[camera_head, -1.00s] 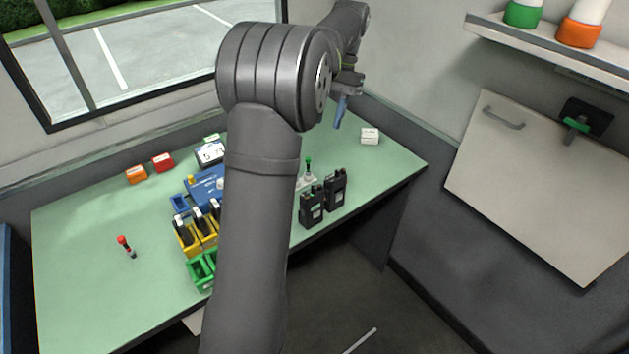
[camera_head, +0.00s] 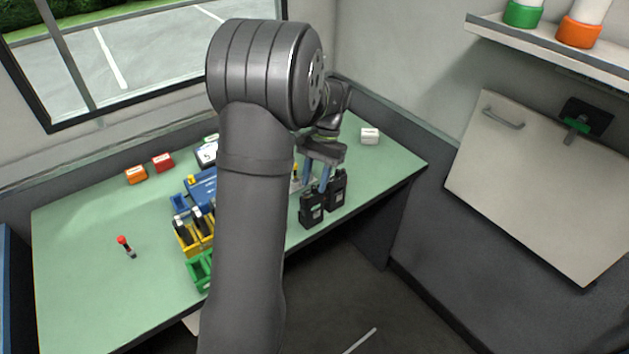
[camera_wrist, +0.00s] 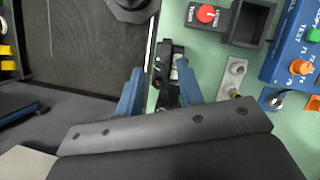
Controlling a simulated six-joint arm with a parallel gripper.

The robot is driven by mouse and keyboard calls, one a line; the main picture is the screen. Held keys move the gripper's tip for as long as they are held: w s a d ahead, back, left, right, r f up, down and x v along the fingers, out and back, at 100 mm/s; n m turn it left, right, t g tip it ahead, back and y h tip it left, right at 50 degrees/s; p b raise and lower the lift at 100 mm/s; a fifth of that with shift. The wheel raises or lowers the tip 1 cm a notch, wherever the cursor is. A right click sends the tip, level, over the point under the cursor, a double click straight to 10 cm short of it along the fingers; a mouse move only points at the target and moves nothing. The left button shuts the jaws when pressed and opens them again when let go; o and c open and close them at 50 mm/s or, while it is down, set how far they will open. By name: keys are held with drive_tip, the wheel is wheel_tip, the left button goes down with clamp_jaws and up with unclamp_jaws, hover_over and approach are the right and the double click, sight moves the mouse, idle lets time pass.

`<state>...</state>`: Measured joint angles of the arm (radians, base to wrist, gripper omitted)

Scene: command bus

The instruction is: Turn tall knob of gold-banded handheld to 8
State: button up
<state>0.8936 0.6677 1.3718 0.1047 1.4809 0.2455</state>
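Two black handhelds stand side by side near the table's front right edge: a nearer one (camera_head: 312,209) and a farther one (camera_head: 338,187). I cannot make out a gold band or knob numbers on either. My gripper (camera_head: 316,181) points down just above them, its two blue fingers apart. In the wrist view my gripper (camera_wrist: 160,70) is open, and black handheld tops (camera_wrist: 166,78) with a small green spot show between the fingers. I see nothing gripped, and cannot tell whether a finger touches a handheld. The fingers and palm hide part of the tops.
A grey stand (camera_wrist: 233,76) is close beside the right finger in the wrist view. A blue box (camera_head: 203,188) and yellow bins (camera_head: 188,238) lie left, partly behind my arm. The table edge is close to the handhelds.

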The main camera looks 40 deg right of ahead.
drive_tip(key=shift+s+a+f, duration=0.1)
drive_tip(key=shift+a+f, duration=0.05)
drive_tip(key=shift+f, duration=0.25)
drive_tip(key=shift+c, duration=0.2)
clamp_jaws()
drive_tip(key=shift+m, duration=0.3)
drive_tip(key=m+t, duration=0.1)
drive_tip(key=m, duration=0.1)
drive_tip(key=m+t, duration=0.1)
drive_tip(key=m, duration=0.2)
drive_tip(key=shift+s+y, duration=0.2)
drive_tip(key=shift+y, duration=0.1)
drive_tip(key=m+t, duration=0.1)
drive_tip(key=m, duration=0.2)
drive_tip(key=m+t+h, duration=0.1)
drive_tip(key=m, duration=0.2)
drive_tip(key=shift+s+m+t, duration=0.1)
drive_tip(key=shift+m+t, duration=0.2)
drive_tip(key=shift+m, duration=0.1)
